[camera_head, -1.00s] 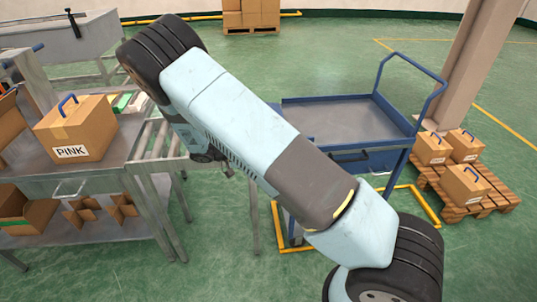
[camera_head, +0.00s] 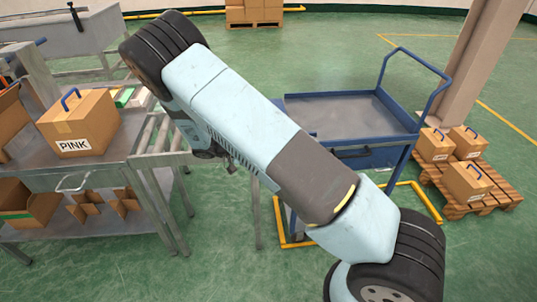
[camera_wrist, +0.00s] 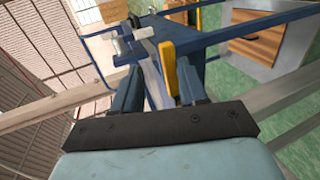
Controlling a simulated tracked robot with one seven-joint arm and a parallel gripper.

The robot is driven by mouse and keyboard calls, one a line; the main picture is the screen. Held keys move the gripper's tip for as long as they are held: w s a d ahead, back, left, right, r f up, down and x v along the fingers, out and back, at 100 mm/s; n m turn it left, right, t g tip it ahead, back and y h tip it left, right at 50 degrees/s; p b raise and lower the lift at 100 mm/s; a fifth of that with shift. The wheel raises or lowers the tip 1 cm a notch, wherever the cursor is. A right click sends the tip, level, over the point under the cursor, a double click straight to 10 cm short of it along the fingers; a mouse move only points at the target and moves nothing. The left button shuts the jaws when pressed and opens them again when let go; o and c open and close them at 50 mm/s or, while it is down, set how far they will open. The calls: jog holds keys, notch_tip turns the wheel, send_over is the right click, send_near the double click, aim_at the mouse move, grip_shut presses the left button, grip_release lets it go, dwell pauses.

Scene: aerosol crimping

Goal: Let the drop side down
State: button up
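The blue cart (camera_head: 405,150) stands right of the roller table, its grey deck empty. Its near side panel (camera_head: 385,158) is up, with a dark handle (camera_head: 352,153) on it; my arm covers the panel's left end. My gripper is hidden behind my arm in the head view. In the wrist view my gripper (camera_wrist: 158,85) has its two dark blue fingers apart. A yellow lever (camera_wrist: 169,68) stands between the fingertips, nearer the right finger; I cannot tell whether it is touched. A silver cylindrical fitting (camera_wrist: 140,34) and blue cart rails (camera_wrist: 235,35) lie just beyond.
A grey bench (camera_head: 105,160) with a carton marked PINK (camera_head: 78,125) stands at left, beside a roller table (camera_head: 160,135). A pallet (camera_head: 490,200) with cartons and a pillar (camera_head: 480,60) stand at right. Green floor is open behind the cart.

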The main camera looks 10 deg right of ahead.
jog(key=v, duration=1.4)
jog(key=shift+d+f, duration=0.1)
